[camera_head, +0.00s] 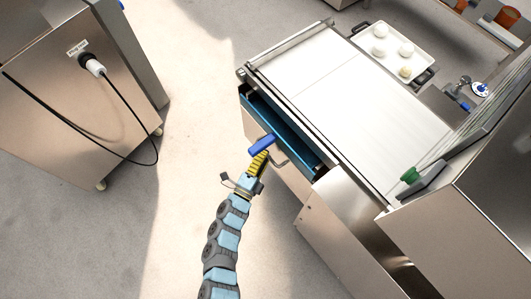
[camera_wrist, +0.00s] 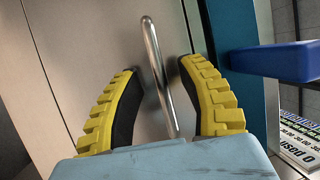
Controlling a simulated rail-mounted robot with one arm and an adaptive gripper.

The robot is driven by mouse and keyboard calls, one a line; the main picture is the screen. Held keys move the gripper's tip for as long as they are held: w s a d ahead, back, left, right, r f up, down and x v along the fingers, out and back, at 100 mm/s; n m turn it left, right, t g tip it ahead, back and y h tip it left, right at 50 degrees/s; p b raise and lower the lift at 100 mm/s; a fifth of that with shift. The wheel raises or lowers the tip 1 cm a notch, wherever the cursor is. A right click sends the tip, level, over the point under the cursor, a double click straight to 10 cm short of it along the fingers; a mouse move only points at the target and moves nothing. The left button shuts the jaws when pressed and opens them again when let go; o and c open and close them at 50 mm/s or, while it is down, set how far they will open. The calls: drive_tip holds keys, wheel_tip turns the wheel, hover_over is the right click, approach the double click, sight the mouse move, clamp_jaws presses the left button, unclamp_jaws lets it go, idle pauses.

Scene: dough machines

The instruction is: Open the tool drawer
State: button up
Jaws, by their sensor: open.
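The tool drawer (camera_head: 290,133) stands partly open under the worktop in the head view, with its blue inside showing as a strip. Its front is a metal panel, seen close up in the wrist view (camera_wrist: 85,50). The bar handle (camera_wrist: 155,75) runs between my two yellow-ribbed fingers, with gaps visible on both sides. My gripper (camera_wrist: 160,68) is open around the handle. In the head view my gripper (camera_head: 262,160) is at the drawer front, partly hidden by a blue block-shaped piece (camera_head: 262,145).
The machine's white worktop (camera_head: 325,85) lies above the drawer. A tray (camera_head: 408,52) with dough balls is at the back. A metal cabinet (camera_head: 70,110) with a plugged-in cable (camera_head: 125,108) stands at the left. The floor (camera_head: 190,130) between them is clear.

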drive_tip(key=shift+w+d, duration=0.3)
drive_tip(key=shift+w, duration=0.15)
drive_tip(key=shift+r, duration=0.1)
clamp_jaws()
drive_tip(key=shift+s+a, duration=0.1)
drive_tip(key=shift+s, duration=0.05)
